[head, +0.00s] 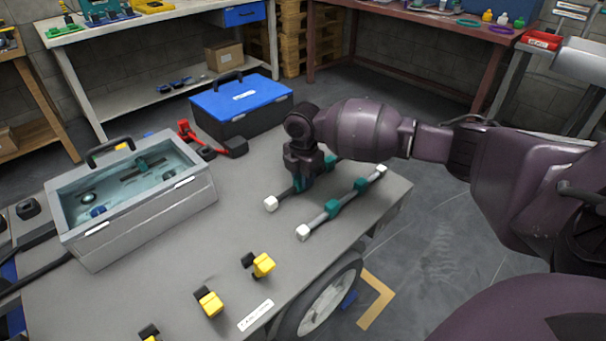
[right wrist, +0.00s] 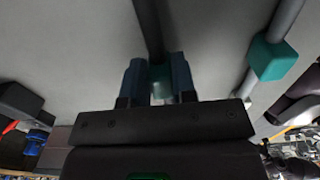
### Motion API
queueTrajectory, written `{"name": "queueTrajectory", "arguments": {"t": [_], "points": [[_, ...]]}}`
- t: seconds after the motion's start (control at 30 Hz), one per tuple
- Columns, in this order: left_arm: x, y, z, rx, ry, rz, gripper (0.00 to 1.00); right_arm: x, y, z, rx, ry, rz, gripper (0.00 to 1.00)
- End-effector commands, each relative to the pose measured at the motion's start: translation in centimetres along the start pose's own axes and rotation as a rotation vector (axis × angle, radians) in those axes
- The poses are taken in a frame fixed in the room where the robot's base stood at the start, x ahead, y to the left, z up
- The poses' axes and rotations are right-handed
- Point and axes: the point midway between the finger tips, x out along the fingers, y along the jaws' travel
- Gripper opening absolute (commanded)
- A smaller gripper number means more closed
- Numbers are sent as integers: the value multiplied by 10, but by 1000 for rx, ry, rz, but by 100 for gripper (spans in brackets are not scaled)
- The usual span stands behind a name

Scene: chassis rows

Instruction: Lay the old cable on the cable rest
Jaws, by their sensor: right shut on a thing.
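My right gripper (head: 300,184) points down over the grey bench top. It is shut on a teal block (right wrist: 160,78) of a dark cable with white ends (head: 271,203); the gripper hides the cable's middle. In the right wrist view the dark cable (right wrist: 150,25) runs away from between the fingers. I cannot tell whether it touches the surface below. A lighter grey cable-like bar (head: 318,219) with teal blocks and white ends lies parallel, just to the right. I cannot tell for certain which thing is the cable rest. My left gripper is not in view.
An open grey toolbox (head: 150,215) stands at left and a blue-lidded box (head: 240,106) behind. A red and black tool (head: 205,142) lies between them. Several yellow-black pieces (head: 263,265) line the front edge by a white label (head: 256,315). The bench middle is clear.

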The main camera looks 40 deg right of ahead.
Motion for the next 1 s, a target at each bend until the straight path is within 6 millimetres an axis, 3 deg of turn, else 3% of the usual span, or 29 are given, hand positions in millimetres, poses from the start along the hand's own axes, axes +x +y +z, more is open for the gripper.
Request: {"name": "queueTrajectory", "arguments": {"t": [0.27,0.3,0.47,0.67,0.93,1.0], "points": [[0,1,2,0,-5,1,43,7,0,0,0,0,0,0],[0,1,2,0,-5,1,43,7,0,0,0,0,1,28],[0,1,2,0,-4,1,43,6,0,0,0,0,1,53],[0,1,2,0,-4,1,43,6,0,0,0,0,1,55],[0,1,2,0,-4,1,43,7,0,0,0,0,0,95],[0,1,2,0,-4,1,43,7,0,0,0,0,0,98]]}}
